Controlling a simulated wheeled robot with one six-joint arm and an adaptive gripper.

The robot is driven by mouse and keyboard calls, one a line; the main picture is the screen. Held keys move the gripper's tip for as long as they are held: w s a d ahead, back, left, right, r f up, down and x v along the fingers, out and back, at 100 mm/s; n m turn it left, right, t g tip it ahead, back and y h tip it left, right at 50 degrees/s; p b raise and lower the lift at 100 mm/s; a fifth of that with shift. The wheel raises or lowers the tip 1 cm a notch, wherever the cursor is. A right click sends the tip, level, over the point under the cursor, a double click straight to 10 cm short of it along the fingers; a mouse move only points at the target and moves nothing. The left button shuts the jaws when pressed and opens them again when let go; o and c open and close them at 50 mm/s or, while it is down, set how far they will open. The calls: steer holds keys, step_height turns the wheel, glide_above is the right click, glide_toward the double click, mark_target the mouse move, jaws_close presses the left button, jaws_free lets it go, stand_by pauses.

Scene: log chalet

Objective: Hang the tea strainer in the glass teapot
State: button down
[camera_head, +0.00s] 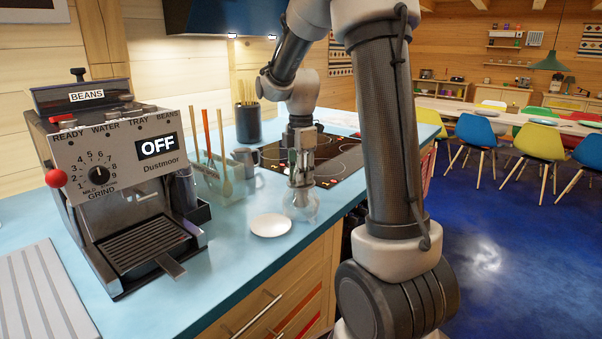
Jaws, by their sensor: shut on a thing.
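The glass teapot (301,207) is a clear, rounded vessel on the blue counter, near its front edge and beside a white saucer (270,225). My gripper (300,184) points down right over the teapot's mouth. It is shut on the tea strainer, which is too small and too covered by the fingers to make out clearly. I cannot tell whether the strainer is inside the mouth or just above it, or whether it touches the rim.
The coffee machine (120,190) stands at the left. A utensil holder (212,180) with wooden tools, a grey mug (245,158) and a dark pot of sticks (248,122) are behind the saucer. The black cooktop (335,165) lies behind the teapot.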

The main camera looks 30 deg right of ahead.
steer(key=c, duration=1.1)
jaws_free()
steer(key=shift+r, duration=1.6)
steer(key=shift+r, duration=2.9)
